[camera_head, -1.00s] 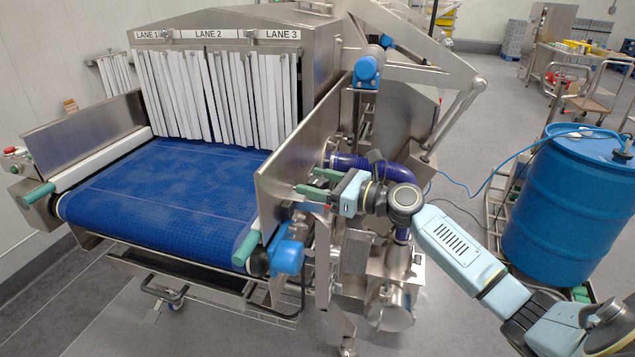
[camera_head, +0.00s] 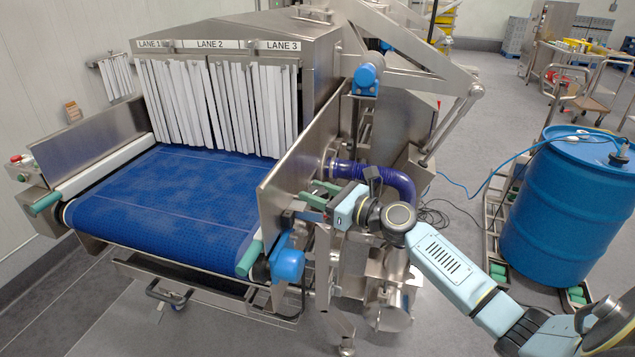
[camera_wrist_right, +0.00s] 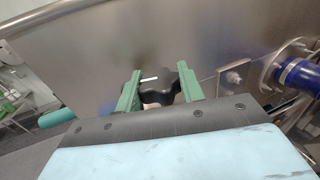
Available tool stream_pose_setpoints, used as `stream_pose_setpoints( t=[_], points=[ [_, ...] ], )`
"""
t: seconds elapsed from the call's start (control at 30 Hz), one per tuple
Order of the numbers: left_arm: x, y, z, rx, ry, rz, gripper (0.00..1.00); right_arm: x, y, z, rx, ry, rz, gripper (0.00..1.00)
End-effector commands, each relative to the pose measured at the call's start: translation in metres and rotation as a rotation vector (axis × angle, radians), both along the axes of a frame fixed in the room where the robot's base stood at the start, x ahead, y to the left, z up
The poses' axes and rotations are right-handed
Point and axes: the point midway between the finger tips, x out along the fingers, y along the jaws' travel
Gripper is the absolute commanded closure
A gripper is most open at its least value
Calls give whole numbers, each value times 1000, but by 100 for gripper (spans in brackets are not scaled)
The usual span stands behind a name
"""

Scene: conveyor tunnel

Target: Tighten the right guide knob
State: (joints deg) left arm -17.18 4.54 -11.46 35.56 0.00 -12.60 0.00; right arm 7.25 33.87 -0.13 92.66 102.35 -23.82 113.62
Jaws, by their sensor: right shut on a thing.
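The right guide knob (camera_wrist_right: 158,88) is a dark lobed knob with a white mark on its top, set against the steel side guide (camera_wrist_right: 150,40) in the right wrist view. My right gripper (camera_wrist_right: 160,92) has its two green fingers on either side of the knob, shut on it. In the head view my right gripper (camera_head: 318,194) reaches from the right to the outer face of the right guide plate (camera_head: 290,170). The knob is hard to make out there. My left gripper is not in view.
The blue conveyor belt (camera_head: 160,200) runs into the tunnel behind white strip curtains (camera_head: 215,105). A blue motor (camera_head: 288,265) sits below the guide and a purple hose (camera_head: 390,175) curves behind my right wrist. A blue drum (camera_head: 567,205) stands at right.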

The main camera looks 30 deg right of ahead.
Motion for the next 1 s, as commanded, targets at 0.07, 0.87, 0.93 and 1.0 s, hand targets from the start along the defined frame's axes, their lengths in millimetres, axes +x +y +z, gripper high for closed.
stream_pose_setpoints(
  t=[0.07,0.87,0.93,1.0],
  points=[
    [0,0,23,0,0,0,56,-1,1,7,6,4,-46,85],
    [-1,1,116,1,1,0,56,0,1,3,9,0,-696,85],
    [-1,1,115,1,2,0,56,1,1,2,10,-1,-761,85],
    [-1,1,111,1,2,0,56,0,1,0,9,-1,-825,85]
  ],
)
